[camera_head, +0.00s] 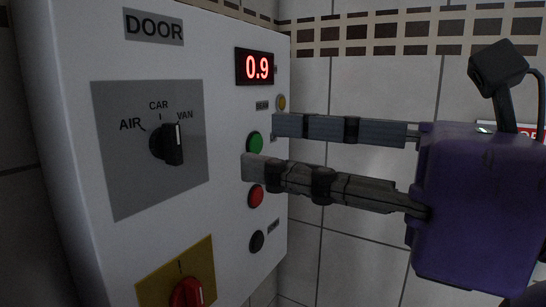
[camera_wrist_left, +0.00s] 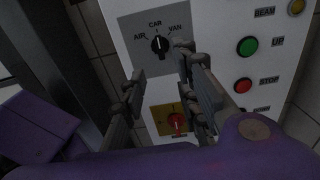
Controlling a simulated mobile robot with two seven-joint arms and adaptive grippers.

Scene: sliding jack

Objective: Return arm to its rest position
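My left gripper (camera_head: 262,146) is purple with two grey fingers. It reaches across the right half of the head view toward the white control panel (camera_head: 225,85). The fingers are apart with nothing between them. The tips show in front of the panel's right edge, near the green button (camera_head: 255,142) and red button (camera_head: 256,196); I cannot tell if they touch. In the left wrist view the open gripper (camera_wrist_left: 158,66) points at the panel, below the black selector knob (camera_wrist_left: 160,44). My right gripper is not in view.
A tiled wall (camera_head: 365,255) stands behind. The panel's right edge is close to the fingers.

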